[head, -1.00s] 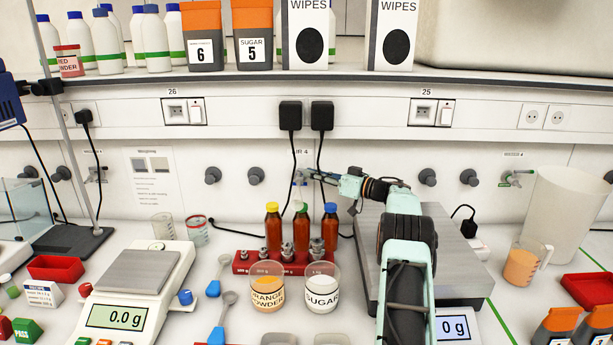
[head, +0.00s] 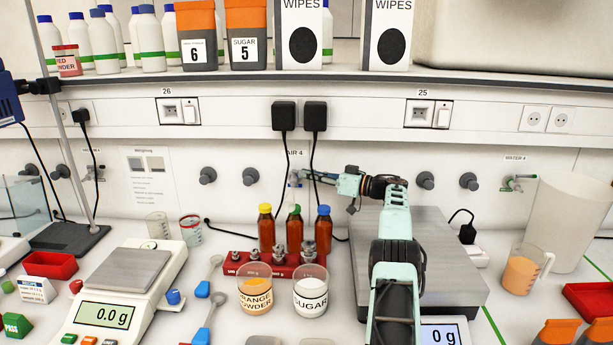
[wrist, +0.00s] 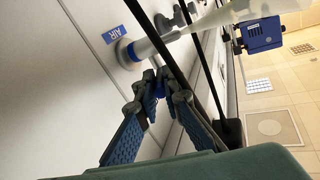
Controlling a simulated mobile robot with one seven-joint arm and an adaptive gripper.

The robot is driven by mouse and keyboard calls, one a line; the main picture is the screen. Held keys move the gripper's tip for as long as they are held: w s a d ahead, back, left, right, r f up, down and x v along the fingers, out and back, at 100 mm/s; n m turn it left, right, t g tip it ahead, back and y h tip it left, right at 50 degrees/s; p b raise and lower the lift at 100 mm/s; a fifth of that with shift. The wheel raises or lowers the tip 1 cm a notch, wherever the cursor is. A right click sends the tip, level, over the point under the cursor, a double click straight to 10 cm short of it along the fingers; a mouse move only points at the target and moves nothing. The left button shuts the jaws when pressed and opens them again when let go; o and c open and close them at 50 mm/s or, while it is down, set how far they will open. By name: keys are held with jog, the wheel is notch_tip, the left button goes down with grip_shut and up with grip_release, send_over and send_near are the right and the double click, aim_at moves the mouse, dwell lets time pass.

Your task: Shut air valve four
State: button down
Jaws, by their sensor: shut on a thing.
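The air valve four is on the back wall under the label "AIR 4" (head: 294,153). In the head view its blue part (head: 294,179) shows just left of my gripper (head: 307,175). In the wrist view the pale valve body (wrist: 148,46) comes out of the wall beside a blue "AIR" label (wrist: 116,34). My gripper (wrist: 160,88) is shut on the valve's small blue handle (wrist: 158,82), between its dark fingertips. The fingers hide part of the handle, and I cannot tell its exact angle.
Two black plugs (head: 284,116) hang cables down close to the valve. Brown bottles (head: 266,230) with yellow, green and blue caps stand below my gripper, behind a red weight block (head: 245,266). Beakers of orange powder (head: 255,290) and sugar (head: 311,290) stand in front.

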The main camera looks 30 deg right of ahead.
jog(key=shift+r, duration=0.1)
jog(key=c, duration=2)
grip_release()
jog(key=shift+c, duration=0.2)
jog(key=shift+s+d, duration=0.1)
jog(key=v, duration=1.1)
jog(key=shift+s+d, duration=0.25)
jog(key=shift+s, duration=0.05)
